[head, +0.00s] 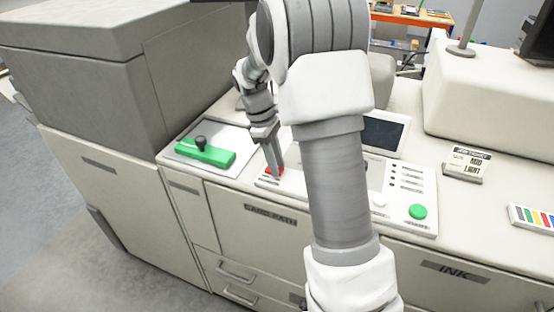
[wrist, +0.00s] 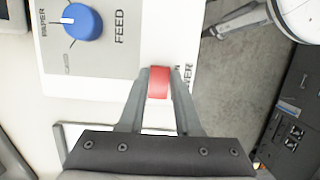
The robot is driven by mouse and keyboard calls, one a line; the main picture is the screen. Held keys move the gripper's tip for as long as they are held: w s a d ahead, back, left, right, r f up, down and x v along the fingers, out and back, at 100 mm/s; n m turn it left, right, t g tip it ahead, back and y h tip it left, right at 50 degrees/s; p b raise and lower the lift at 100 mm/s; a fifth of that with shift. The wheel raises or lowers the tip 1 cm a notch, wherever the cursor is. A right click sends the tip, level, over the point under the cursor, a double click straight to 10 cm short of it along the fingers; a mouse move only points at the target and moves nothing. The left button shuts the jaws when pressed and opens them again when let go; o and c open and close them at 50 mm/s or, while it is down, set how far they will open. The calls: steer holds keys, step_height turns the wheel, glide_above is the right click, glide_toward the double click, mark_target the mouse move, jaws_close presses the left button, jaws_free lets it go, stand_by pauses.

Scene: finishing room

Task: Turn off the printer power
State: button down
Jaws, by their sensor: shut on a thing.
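The printer's control panel (head: 400,205) is on the front edge of the machine top. A red power switch (wrist: 159,83) sits on the panel's edge, beside lettering that is partly hidden and ends in "WER". My gripper (wrist: 159,88) has a finger on each side of the red switch and is shut on it. In the head view my gripper (head: 273,168) reaches down to the red switch (head: 268,171). My arm hides part of the panel there. Whether the switch is set on or off cannot be told.
A blue feed knob (wrist: 82,22) is close to the switch. A green handle with a black knob (head: 205,153) lies to the left. A green button (head: 417,211), a small screen (head: 383,134) and a job ticket block (head: 466,164) are to the right.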

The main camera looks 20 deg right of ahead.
steer(key=c, duration=0.6)
jaws_free()
steer(key=v, duration=1.7)
steer(key=shift+r, duration=0.25)
steer(key=s+a+m+t+y, duration=0.1)
steer(key=s+a+m+t, duration=0.2)
steer(key=s, duration=1)
steer(key=s+a+m+t+y, duration=0.1)
steer(key=s+a+m+t, duration=0.2)
steer(key=s, duration=0.9)
steer(key=f+m+t, duration=0.1)
steer(key=m, duration=0.2)
steer(key=shift+s+t, duration=0.4)
